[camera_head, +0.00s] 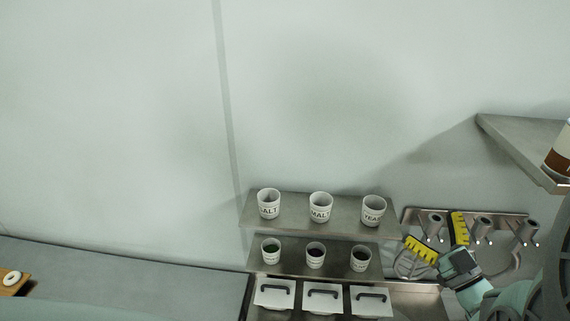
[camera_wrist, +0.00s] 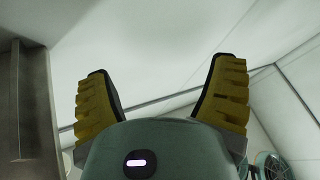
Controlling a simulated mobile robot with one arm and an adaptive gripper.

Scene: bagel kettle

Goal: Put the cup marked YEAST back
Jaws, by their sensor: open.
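The cup marked YEAST (camera_head: 373,211) is white and stands upright at the right end of the upper metal shelf (camera_head: 345,228), in the head view. My gripper (camera_head: 438,235) is to the right of the shelves and a little lower than the cup, apart from it. Its two yellow ribbed fingers are spread wide with nothing between them. In the wrist view the open fingers (camera_wrist: 165,95) frame only the pale wall and ceiling; no cup shows there.
Cups marked SALT (camera_head: 268,204) and MALT (camera_head: 320,207) share the upper shelf. Three smaller cups stand on the lower shelf (camera_head: 290,270), above lidded bins (camera_head: 323,299). A hook rail (camera_head: 505,222) is behind my gripper. Another shelf (camera_head: 520,140) juts out at upper right.

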